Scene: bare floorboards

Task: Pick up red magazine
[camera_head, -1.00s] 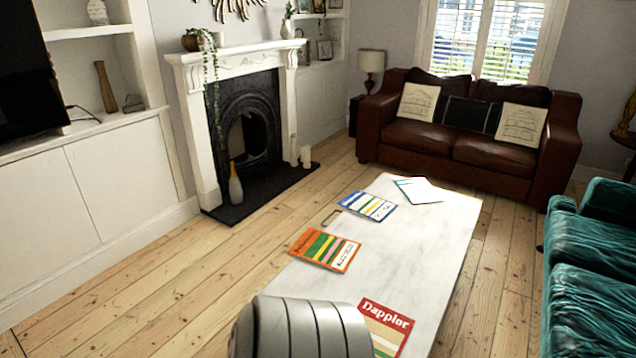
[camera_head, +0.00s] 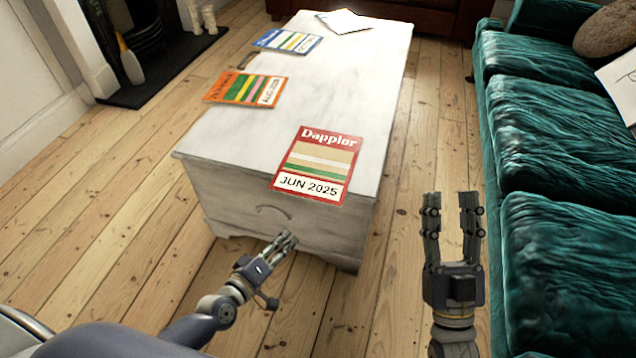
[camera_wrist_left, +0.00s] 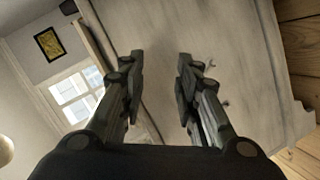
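The red magazine (camera_head: 316,164), titled "Dapplor" and marked "JUN 2025", lies flat on the near end of the white chest-like table (camera_head: 213,140). Its lower edge hangs a little over the front edge. My left gripper (camera_head: 284,240) is in front of the chest's near face, below the magazine and apart from it. In the left wrist view, its fingers (camera_wrist_left: 158,75) are apart with nothing between them, facing the pale panel (camera_wrist_left: 225,45). My right gripper (camera_head: 454,200) points up, open and empty, between the chest and the green sofa.
An orange magazine (camera_head: 246,89), a blue magazine (camera_head: 288,41) and a white one (camera_head: 344,21) lie farther back on the table. The green sofa (camera_head: 560,190) bounds the right side. Bare floorboards (camera_head: 110,190) lie open on the left.

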